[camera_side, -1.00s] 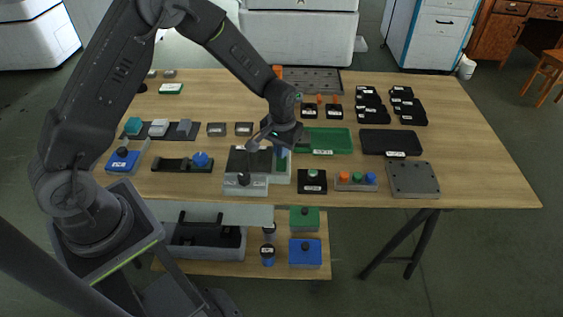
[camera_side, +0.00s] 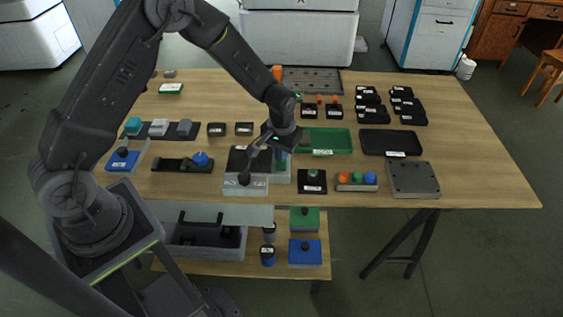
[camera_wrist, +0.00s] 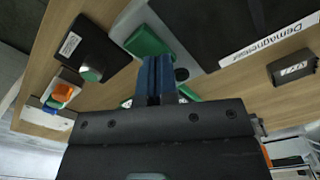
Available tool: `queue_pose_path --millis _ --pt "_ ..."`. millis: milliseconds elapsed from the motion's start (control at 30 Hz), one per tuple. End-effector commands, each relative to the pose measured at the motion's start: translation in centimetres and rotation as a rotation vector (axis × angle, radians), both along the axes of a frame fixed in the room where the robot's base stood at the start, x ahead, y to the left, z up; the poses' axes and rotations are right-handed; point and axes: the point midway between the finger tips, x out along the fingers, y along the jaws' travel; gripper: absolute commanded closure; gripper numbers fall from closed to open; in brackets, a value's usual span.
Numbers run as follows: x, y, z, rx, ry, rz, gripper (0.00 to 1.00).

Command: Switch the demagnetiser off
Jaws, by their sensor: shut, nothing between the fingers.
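The demagnetiser (camera_side: 262,187) is a grey block with a dark top plate near the table's front edge. Its name is on a white strip (camera_wrist: 268,40) in the wrist view. A green part (camera_wrist: 147,41) shows at its end beside the plate, with a small black round part close by. My gripper (camera_side: 281,158) is over that end; its blue fingers (camera_wrist: 155,72) are shut and empty. They overlap the green part in the wrist view, and I cannot tell whether they touch it. The fingers partly hide it, so its setting is unclear.
A black box with a green button (camera_side: 312,176) stands close on the right, then a box with several coloured buttons (camera_side: 356,181). A green tray (camera_side: 327,139) lies behind. A panel with a blue knob (camera_side: 183,164) is to the left. Bare table lies at the far right.

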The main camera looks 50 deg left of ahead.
Motion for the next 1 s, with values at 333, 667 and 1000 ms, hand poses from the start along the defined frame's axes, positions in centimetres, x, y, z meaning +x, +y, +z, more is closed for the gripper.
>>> queue_pose_path --millis 333,667,1000 --pt "0.0 0.0 1.3 0.0 0.001 0.0 1.0" --pt "0.0 0.0 3.8 0.0 0.0 0.0 1.0" --pt "0.0 0.0 6.4 0.0 -0.001 0.0 1.0"
